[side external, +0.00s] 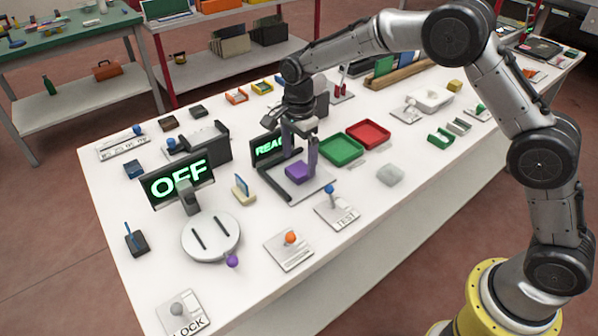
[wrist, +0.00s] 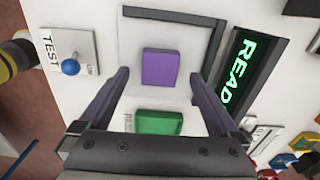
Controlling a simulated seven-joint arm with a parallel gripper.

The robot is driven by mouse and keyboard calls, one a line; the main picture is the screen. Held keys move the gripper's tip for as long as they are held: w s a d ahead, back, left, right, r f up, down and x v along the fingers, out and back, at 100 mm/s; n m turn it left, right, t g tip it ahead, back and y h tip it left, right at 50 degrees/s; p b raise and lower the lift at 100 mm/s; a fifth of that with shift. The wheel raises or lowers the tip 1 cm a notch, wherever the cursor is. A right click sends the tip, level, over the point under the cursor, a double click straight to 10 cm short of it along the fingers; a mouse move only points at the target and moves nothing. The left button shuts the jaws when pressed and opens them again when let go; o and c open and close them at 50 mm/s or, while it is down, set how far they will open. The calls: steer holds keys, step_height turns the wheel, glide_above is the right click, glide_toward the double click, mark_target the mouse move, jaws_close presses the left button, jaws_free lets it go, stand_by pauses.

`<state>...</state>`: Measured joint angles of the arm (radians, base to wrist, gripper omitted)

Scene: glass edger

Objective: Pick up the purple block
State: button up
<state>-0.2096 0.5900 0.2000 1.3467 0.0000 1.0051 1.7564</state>
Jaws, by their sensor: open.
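The purple block (side external: 299,172) lies flat on a light grey plate (side external: 290,192) beside the screen reading "REA…" in the side view. In the wrist view the purple block (wrist: 160,68) sits on the same plate, ahead of the fingertips and roughly centred between them. My gripper (wrist: 162,74) is open and empty, with its two purple-grey fingers spread wide. In the side view my gripper (side external: 300,150) points down just above the block, and its fingers partly hide the area behind it. I cannot tell the exact height gap.
A green tray (side external: 341,151) and a red tray (side external: 368,134) stand right of the plate. The screen (side external: 268,147) stands close on the left. A TEST lever plate (side external: 337,208) is in front. A dark frame edge (wrist: 214,48) runs along the plate. The table's front right is mostly clear.

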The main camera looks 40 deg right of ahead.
mark_target(299, 172)
steer(key=shift+f, duration=1.5)
steer(key=shift+c, duration=0.3)
steer(key=c, duration=1.4)
steer(key=shift+r, duration=0.1)
jaws_close()
